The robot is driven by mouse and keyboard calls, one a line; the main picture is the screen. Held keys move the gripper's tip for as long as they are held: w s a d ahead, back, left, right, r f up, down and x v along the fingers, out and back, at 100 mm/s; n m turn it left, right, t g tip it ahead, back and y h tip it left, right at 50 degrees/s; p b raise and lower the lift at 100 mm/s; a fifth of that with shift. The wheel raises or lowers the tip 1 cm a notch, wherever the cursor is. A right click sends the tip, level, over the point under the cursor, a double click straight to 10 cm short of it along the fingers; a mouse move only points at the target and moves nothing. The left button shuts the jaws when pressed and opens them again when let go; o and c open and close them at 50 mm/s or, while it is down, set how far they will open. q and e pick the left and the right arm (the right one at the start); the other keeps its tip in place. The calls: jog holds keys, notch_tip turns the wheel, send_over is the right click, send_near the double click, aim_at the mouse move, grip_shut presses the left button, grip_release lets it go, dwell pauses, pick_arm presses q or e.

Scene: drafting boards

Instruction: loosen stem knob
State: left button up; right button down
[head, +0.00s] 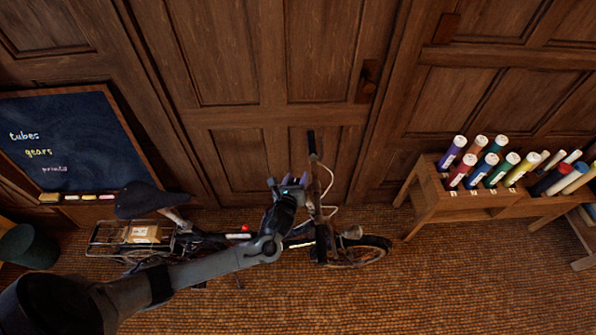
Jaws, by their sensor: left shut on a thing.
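A bicycle (345,262) stands in front of the wooden doors, its front wheel to the right and its dark saddle (145,200) to the left. Its handlebar (312,145) points up toward the doors, and the stem (318,200) is below it. My left arm comes in from the lower left, across the frame. My left gripper (291,182) is at the handlebar stem, shut on what appears to be the stem knob, which the fingers and wrist hide. My right gripper is not in view.
The bicycle's rear rack (105,232) carries a small box (142,234). A chalkboard (70,140) leans at the left. A wooden rack (435,205) with several coloured tubes (490,165) stands at the right. The woven floor (450,290) at the lower right is clear.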

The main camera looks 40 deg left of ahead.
pick_arm(q)
jog(key=n+g+y+p, duration=0.1)
jog(key=n+p, duration=0.1)
jog(key=n+g+y+p, duration=0.1)
jog(key=g+p, duration=0.1)
jog(key=shift+s+a+r+n+y+p, duration=0.1)
jog(key=shift+r+n+y+p, duration=0.2)
jog(key=shift+n+y+p, duration=0.1)
jog(key=n+g+p, duration=0.1)
jog(key=n+g+y, duration=0.1)
jog(key=g, duration=0.1)
jog(key=shift+s+a+f+p, duration=0.1)
jog(key=shift+s+f+p, duration=0.1)
jog(key=shift+p, duration=0.15)
jog(key=shift+f+n+g+y, duration=0.2)
jog(key=shift+n+g+y, duration=0.1)
jog(key=shift+n+g, duration=0.75)
jog(key=shift+s+a+f+n+g+b, duration=0.1)
jog(key=shift+s+n+g+b, duration=0.15)
jog(key=shift+n+g, duration=0.45)
jog(key=shift+s+a+f+n+g+b, duration=0.15)
jog(key=shift+n+g+b, duration=0.15)
jog(key=shift+g, duration=0.55)
jog(key=o, duration=1)
jog(key=shift+c, duration=0.2)
